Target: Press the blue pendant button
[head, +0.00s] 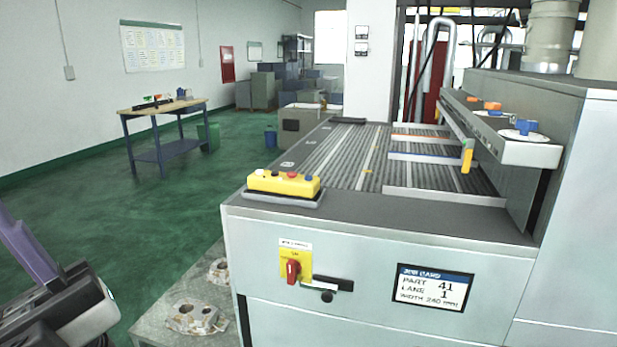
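The yellow pendant (283,188) lies on a grey pad at the near left corner of the machine's top. Several small buttons stand in a row along its top face. The blue button (312,176) is at the right end of that row, and a red button (291,175) is to its left. Parts of my arm show at the lower left, well apart from the pendant. My gripper's fingertips do not show.
The grey machine (375,255) has a red rotary switch (292,272) on a yellow plate and a job card screen (433,289). Colored rails lie over its slatted bed. Castings (195,318) sit low beside it. A workbench (163,108) stands back left. The green floor between is clear.

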